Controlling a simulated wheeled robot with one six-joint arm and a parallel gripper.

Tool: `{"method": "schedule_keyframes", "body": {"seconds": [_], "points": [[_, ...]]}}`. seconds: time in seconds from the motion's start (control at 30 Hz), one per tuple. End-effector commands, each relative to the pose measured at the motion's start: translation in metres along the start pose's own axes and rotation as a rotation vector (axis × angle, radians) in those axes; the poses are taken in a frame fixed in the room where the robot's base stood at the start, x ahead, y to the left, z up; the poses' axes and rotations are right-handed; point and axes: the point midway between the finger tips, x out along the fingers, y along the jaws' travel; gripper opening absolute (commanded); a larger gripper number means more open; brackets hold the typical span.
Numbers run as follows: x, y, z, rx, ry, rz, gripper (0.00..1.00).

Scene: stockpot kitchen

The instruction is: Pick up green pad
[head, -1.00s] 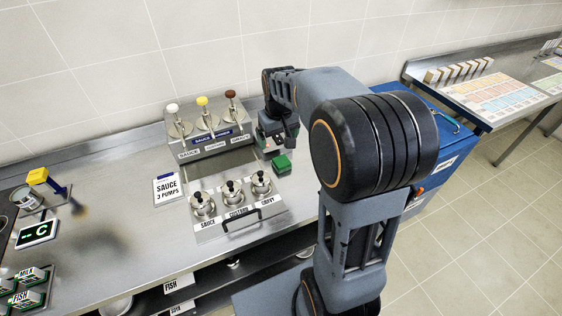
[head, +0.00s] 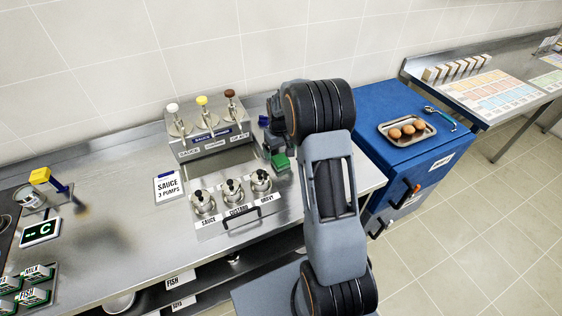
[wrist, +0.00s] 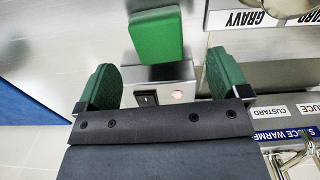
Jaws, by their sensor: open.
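The green pad (head: 281,161) is a small block by the right side of the sauce warmer in the head view. In the wrist view the green pad (wrist: 157,37) lies ahead of my gripper, roughly centred between its fingers. My gripper (wrist: 162,75) is open and empty, with a green-faced finger on each side. The pad appears beyond the fingertips, with no visible contact. In the head view my gripper (head: 273,142) is close to the pad and partly hidden by my arm.
A metal box with a black switch (wrist: 148,97) and a lit button shows between the fingers. The sauce warmer (head: 215,140) and lidded pots (head: 232,190) stand left of the pad. A blue cabinet (head: 385,110) with a tray of eggs (head: 407,130) is at right.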

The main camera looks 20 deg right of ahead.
Motion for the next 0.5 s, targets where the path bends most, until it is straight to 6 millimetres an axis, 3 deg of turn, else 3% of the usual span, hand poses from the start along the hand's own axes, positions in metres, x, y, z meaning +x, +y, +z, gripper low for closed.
{"method": "schedule_keyframes", "body": {"seconds": [0.17, 0.5], "points": [[0.011, 0.001, 0.001, 0.000, -0.003, -0.001, 0.94], [0.051, 0.002, 0.000, 0.000, -0.002, -0.001, 0.94]]}}
